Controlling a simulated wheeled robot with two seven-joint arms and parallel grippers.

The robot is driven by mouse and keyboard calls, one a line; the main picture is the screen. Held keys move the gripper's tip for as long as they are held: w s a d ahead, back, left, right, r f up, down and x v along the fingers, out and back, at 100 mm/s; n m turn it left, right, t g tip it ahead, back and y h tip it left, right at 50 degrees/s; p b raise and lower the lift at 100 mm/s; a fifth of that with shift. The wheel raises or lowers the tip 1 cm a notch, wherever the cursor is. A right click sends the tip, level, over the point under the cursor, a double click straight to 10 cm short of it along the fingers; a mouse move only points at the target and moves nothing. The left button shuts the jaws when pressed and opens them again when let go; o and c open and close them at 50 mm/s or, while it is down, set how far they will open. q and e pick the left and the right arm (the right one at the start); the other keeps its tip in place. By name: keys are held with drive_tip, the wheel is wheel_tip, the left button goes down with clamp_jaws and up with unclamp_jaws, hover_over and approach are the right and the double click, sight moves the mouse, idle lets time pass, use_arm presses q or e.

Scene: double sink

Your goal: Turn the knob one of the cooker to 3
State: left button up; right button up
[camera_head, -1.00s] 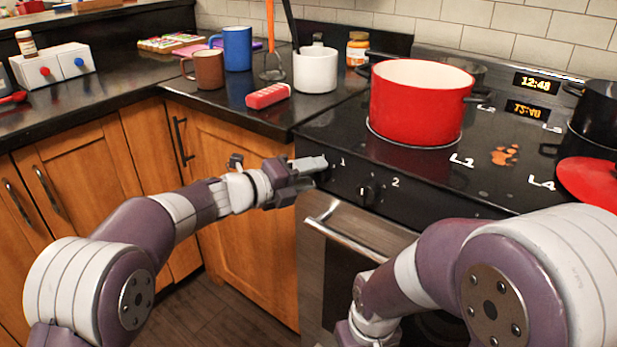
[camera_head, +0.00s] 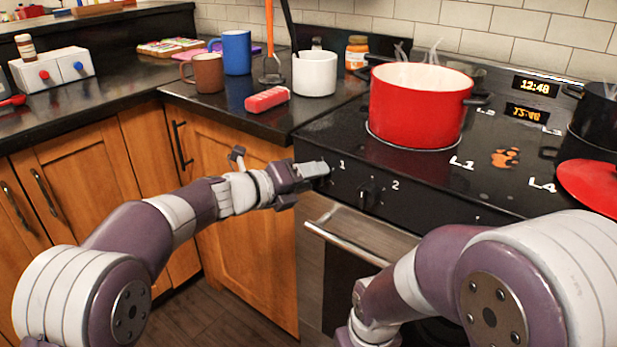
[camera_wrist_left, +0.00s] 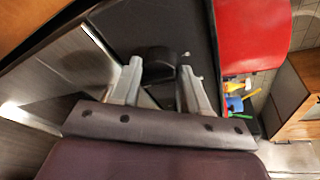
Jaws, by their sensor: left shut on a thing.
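The cooker (camera_head: 338,128) stands on the right with a black front panel. Knob one, beside the printed "1", is largely hidden behind my left gripper (camera_head: 316,171) in the head view. In the left wrist view the dark knob (camera_wrist_left: 160,58) sits between the two grey fingers of my left gripper (camera_wrist_left: 161,72), which is shut on it. The knob's setting cannot be read. A second black knob (camera_head: 369,193) beside the printed "2" is free. My right forearm crosses in front of the cooker, and its gripper is out of view.
A red pot (camera_head: 415,108) stands on the hob, with a red lid (camera_head: 592,184) at the right. The oven handle (camera_head: 345,240) juts out below the knobs. Mugs, a white pot (camera_head: 315,73) and a red block (camera_head: 267,99) stand on the left counter.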

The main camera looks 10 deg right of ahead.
use_arm(q)
drive_tip(key=o, duration=1.1)
drive_tip(key=shift+c, duration=0.2)
drive_tip(key=p+v, duration=0.2)
drive_tip(key=v, duration=1)
drive_tip(key=shift+s+a, duration=0.2)
drive_tip(key=shift+a, duration=0.05)
